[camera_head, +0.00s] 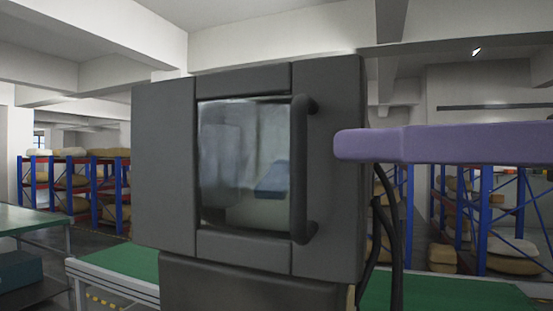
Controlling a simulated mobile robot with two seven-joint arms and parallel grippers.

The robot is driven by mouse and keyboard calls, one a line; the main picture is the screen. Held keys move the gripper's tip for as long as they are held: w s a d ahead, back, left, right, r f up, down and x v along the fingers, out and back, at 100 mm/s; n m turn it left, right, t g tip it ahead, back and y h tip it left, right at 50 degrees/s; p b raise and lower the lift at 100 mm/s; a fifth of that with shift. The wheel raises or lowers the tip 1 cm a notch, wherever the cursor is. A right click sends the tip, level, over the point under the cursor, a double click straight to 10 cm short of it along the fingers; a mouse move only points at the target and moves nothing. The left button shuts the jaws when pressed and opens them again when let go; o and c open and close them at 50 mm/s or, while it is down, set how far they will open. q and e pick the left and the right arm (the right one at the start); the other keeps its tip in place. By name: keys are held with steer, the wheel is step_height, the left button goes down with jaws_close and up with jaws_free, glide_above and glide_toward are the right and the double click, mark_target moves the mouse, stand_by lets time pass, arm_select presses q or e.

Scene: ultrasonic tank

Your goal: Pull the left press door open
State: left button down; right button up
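The press (165,170) is a dark grey box in the middle of the head view. Its door has a glass window (245,165) and looks shut. A vertical dark bar handle (299,170) runs along the right side of the window. My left gripper is not in view. A long purple bar (450,144) comes in from the right edge, and its rounded end is close to the right side of the press. I cannot tell whether it touches. I cannot make out the fingertips of my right gripper or whether they are apart. No fingers show around the handle.
Black cables (389,225) hang right of the press. A green surface (440,292) lies low on the right, and a green table (120,265) stands on the left. Blue racks with sacks (75,185) stand behind. The space in front of the handle looks clear.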

mark_target(292, 147)
steer(key=p+x, duration=0.4)
steer(key=x, duration=0.1)
steer(key=p+x, duration=0.2)
steer(key=x, duration=0.1)
steer(key=shift+s+r, duration=0.1)
steer(key=shift+r, duration=0.15)
steer(key=shift+w+a+f+p, duration=0.25)
steer(key=shift+w+a+p, duration=0.05)
steer(key=shift+a, duration=0.3)
jaws_close()
stand_by(0.5)
